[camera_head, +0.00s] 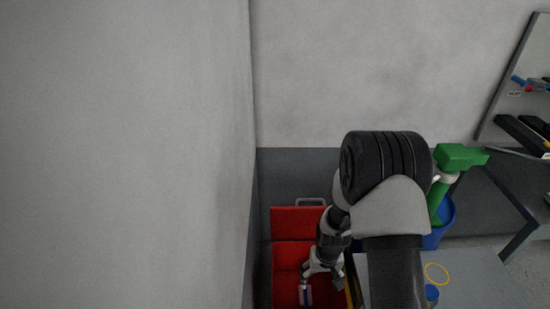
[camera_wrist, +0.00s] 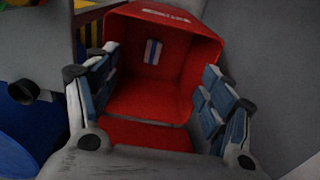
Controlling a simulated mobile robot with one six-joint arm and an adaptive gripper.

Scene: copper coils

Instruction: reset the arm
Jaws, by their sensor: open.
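My gripper (camera_wrist: 158,92) is open in the wrist view, its blue-padded fingers wide apart with nothing between them. It points toward an open red bin (camera_wrist: 190,38). A small white piece with a blue stripe (camera_wrist: 153,52) shows inside the bin, beyond the fingertips. In the head view my arm reaches down, and my gripper (camera_head: 318,270) is over the red bin (camera_head: 290,226), partly hidden by the arm. A white and blue piece (camera_head: 305,294) shows below it.
Walls stand close at the left and behind the bin. A grey table (camera_head: 470,280) with a yellow ring (camera_head: 437,274) is at right. Beyond it are a blue bin (camera_head: 446,215), a green object (camera_head: 460,157) and a shelf rack (camera_head: 515,65) with tools.

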